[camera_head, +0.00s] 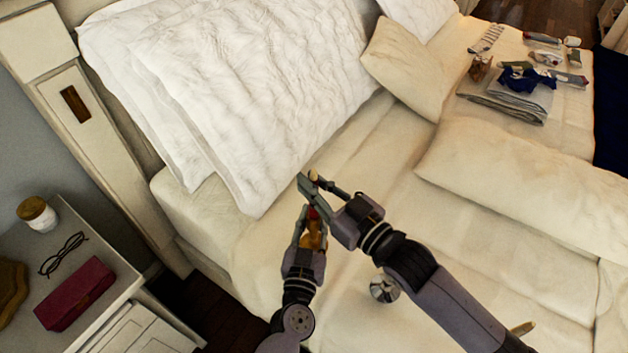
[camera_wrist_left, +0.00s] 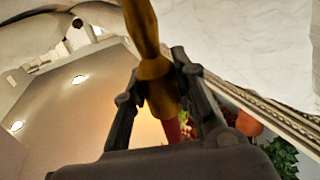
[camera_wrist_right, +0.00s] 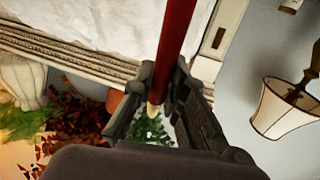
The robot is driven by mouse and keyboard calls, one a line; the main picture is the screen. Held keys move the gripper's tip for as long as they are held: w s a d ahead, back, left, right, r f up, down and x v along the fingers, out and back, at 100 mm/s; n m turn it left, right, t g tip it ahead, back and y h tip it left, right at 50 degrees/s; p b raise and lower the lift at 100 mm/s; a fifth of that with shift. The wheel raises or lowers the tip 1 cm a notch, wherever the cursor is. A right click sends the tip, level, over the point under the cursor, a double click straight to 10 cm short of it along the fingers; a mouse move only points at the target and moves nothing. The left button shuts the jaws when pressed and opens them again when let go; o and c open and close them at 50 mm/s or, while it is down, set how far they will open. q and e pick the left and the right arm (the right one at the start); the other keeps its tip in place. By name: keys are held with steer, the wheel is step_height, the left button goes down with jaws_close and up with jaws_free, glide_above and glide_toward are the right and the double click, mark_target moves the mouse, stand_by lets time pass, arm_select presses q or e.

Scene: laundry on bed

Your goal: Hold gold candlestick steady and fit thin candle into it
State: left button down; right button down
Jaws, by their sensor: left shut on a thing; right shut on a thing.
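My left gripper (camera_head: 312,222) is shut on the gold candlestick (camera_head: 314,240) and holds it above the bed. In the left wrist view the candlestick (camera_wrist_left: 152,70) runs between the fingers. My right gripper (camera_head: 322,186) is shut on the thin red candle (camera_head: 313,213), just above the candlestick. In the right wrist view the candle (camera_wrist_right: 176,40) lies between the fingers, its pale end (camera_wrist_right: 153,109) showing. The candle's red part also shows beyond the candlestick's end in the left wrist view (camera_wrist_left: 172,130). The two look roughly in line; whether the candle sits inside the socket I cannot tell.
A shiny silver round object (camera_head: 384,288) lies on the bed beside my right arm. White pillows (camera_head: 240,80) are behind the grippers. Folded clothes (camera_head: 515,95) lie far right. A nightstand at left holds a jar (camera_head: 37,214), glasses (camera_head: 63,254) and a dark red case (camera_head: 75,294).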

arm_select(q)
steer(key=shift+f, duration=0.2)
arm_select(e)
steer(key=shift+f, duration=0.4)
steer(key=c, duration=1.5)
jaws_free()
steer(key=shift+c, duration=0.2)
steer(key=v, duration=0.7)
steer(key=shift+s+d, duration=0.2)
arm_select(q)
steer(key=c, duration=1.3)
jaws_free()
steer(key=shift+s, duration=0.1)
steer(key=shift+c, duration=0.2)
steer(key=shift+o, duration=0.5)
arm_select(e)
steer(key=shift+f, duration=0.15)
arm_select(q)
steer(key=shift+r, duration=0.1)
